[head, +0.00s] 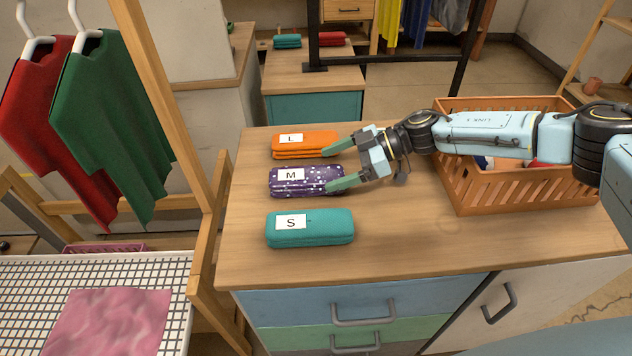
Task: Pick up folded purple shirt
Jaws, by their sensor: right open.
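The folded purple shirt (290,187) has white dots and an "M" label. It lies on the wooden counter between an orange folded shirt (302,152) labelled "L" behind it and a teal folded shirt (333,228) labelled "S" in front. My right gripper (334,168) reaches in from the right with its fingers apart. One finger is by the right end of the orange shirt. The other overlaps the right end of the purple shirt in the view; I cannot tell whether it touches. The left gripper is not in view.
An orange basket (515,188) stands on the right of the counter (400,250), under my right arm. A wooden rack post (165,90) with hanging red and green shirts (110,130) stands left. The counter's front is clear.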

